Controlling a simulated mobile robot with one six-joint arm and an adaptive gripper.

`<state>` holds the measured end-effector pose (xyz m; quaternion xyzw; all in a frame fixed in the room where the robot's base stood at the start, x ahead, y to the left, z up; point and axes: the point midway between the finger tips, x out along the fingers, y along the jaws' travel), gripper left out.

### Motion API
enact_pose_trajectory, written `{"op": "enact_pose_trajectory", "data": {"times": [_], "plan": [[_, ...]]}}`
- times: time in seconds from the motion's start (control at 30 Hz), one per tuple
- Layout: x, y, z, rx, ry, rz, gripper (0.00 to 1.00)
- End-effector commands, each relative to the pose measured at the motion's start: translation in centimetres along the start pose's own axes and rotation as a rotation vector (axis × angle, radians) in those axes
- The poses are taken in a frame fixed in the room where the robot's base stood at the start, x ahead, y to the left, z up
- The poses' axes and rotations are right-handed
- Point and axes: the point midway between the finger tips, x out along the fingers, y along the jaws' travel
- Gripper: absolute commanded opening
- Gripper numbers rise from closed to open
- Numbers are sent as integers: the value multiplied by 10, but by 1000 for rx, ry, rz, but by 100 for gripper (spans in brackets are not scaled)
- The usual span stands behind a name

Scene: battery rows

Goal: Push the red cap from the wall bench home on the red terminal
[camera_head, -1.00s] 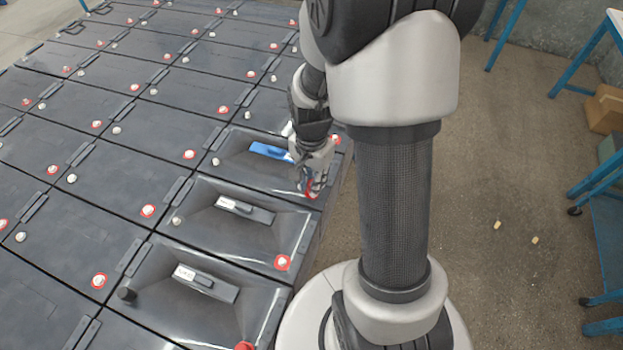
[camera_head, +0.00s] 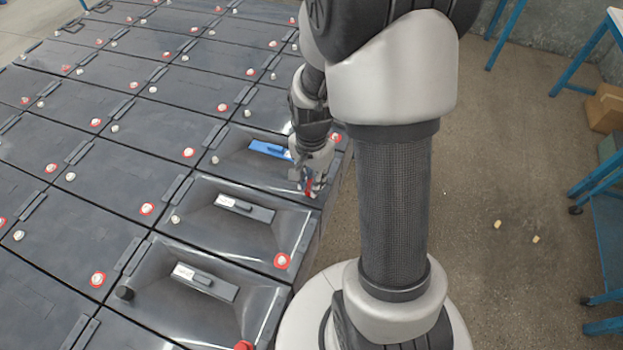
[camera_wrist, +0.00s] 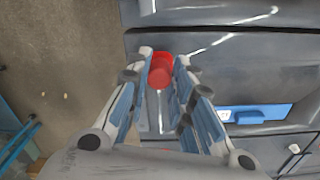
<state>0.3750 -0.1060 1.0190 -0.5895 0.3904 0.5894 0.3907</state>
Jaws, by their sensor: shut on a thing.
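My gripper (camera_head: 311,186) is shut on the red cap (camera_wrist: 160,70), which sits between its fingertips in the wrist view. In the head view a sliver of the red cap (camera_head: 309,187) shows between the fingers. The gripper is over the front right part of the battery with the blue handle (camera_head: 266,150). A red-ringed terminal (camera_head: 335,138) with a pale post shows just beyond my wrist at that battery's right edge. Whether the cap touches anything below it cannot be told; the fingers and cap hide what lies beneath.
Nearer batteries have another red-ringed terminal (camera_head: 282,261), a red cap (camera_head: 244,345) and a black cap (camera_head: 124,293). More batteries fill the left. Open floor lies right of my column, with two small tan pieces (camera_head: 497,225). Blue-framed benches (camera_head: 605,215) stand at the right edge.

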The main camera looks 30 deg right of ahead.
Motion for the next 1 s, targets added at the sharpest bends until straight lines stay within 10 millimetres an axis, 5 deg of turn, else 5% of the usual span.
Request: {"op": "enact_pose_trajectory", "data": {"times": [0.9,0.93,1.0], "plan": [[8,0,0,0,-1,1,11],[8,0,0,0,-1,1,23],[8,0,0,0,-1,1,28]]}}
